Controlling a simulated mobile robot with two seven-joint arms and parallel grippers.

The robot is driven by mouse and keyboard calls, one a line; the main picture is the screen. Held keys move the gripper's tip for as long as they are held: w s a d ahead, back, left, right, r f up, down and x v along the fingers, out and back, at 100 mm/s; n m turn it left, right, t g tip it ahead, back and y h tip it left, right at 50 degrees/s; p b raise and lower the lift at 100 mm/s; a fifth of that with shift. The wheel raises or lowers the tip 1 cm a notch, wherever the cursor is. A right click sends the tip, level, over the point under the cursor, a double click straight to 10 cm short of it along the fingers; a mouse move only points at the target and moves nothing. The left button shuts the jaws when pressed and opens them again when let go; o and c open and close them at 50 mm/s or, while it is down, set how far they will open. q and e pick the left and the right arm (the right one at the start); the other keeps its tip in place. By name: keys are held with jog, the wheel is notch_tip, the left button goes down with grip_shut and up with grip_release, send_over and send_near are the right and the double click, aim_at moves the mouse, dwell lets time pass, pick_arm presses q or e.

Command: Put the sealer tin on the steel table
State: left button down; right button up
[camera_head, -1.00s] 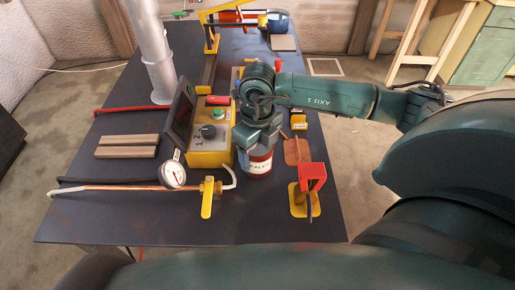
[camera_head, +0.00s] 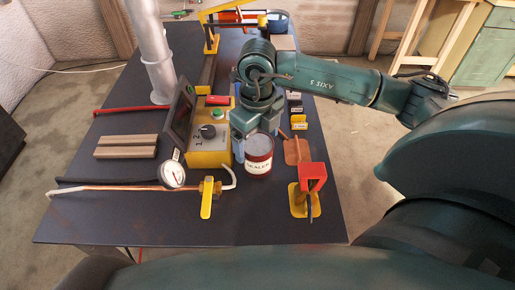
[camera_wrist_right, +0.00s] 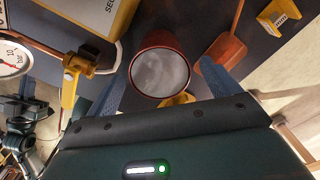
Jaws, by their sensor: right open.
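The sealer tin (camera_head: 258,165), dark red with a white label, stands upright on the dark steel table (camera_head: 110,222), near its right side in the head view. Its round grey top (camera_wrist_right: 160,73) shows whole in the right wrist view. My right gripper (camera_head: 255,138) is open just behind and above the tin. In the right wrist view its blue fingers lie on either side of the tin, with gaps visible between them and it.
A yellow control box (camera_head: 210,150) stands close left of the tin. A red-and-yellow clamp (camera_head: 312,178), a yellow valve (camera_head: 209,190) and a gauge (camera_head: 172,176) are nearby. Small yellow blocks (camera_head: 299,125) lie to the right. The table's front left is clear.

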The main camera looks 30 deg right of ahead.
notch_tip(320, 180, up, 8)
jog(key=shift+f+b, duration=0.1)
jog(key=shift+b, duration=0.2)
dwell(0.4)
